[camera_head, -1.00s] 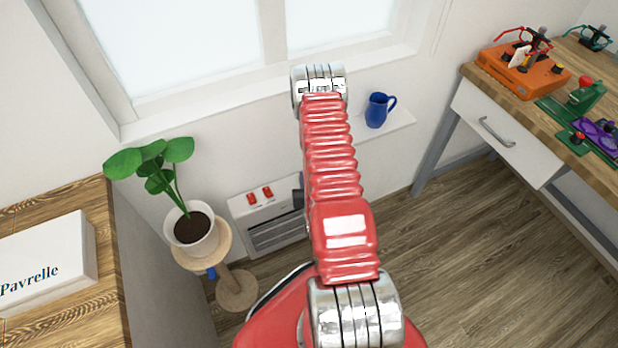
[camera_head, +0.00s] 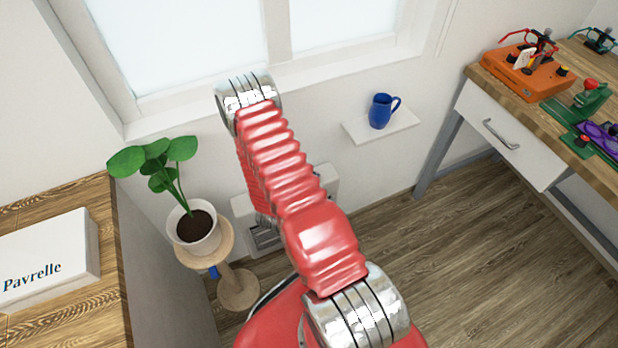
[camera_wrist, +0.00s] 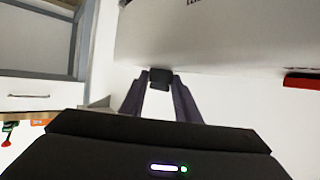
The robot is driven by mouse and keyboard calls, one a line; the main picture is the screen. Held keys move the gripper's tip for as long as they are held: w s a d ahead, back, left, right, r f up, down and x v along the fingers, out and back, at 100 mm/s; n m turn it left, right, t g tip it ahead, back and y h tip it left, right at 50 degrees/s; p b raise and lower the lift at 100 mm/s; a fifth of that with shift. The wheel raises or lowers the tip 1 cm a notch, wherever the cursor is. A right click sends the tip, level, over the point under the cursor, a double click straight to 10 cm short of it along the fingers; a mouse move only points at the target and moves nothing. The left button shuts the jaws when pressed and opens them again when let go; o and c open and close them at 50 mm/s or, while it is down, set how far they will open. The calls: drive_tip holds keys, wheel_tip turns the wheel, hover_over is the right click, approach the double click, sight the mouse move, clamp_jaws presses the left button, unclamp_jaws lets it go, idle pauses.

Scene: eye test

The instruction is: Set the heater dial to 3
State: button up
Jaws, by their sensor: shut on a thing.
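The white heater (camera_head: 327,181) stands low against the wall under the window, largely hidden behind my arm. Its front grille (camera_head: 264,238) shows in part at the left of the arm. In the wrist view the pale heater face (camera_wrist: 225,42) fills the upper middle. The small dark dial (camera_wrist: 160,76) stands out from it. My gripper (camera_wrist: 160,88) has its two dark fingers closing in on the dial and is shut on it. The dial's marks and pointer cannot be read. The head view hides the dial and gripper behind the arm.
A red switch (camera_wrist: 303,81) is beside the dial. A potted plant (camera_head: 194,228) on a round stand (camera_head: 238,288) is left of the heater. A blue mug (camera_head: 380,111) sits on a wall shelf (camera_head: 360,129). A workbench (camera_head: 472,88) stands right. The floor between is clear.

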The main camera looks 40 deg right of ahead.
drive_tip(key=shift+w+a+m+g+h, duration=0.1)
drive_tip(key=shift+w+m+g+h, duration=0.15)
drive_tip(key=shift+m+g, duration=0.75)
drive_tip(key=shift+w+a+m+g+h, duration=0.1)
drive_tip(key=shift+w+m+g+h, duration=0.15)
drive_tip(key=shift+m+g, duration=0.75)
drive_tip(key=shift+g, duration=0.4)
drive_tip(key=o, duration=1)
drive_tip(key=shift+s+d, duration=0.1)
drive_tip(key=v, duration=1.3)
drive_tip(key=shift+a, duration=0.4)
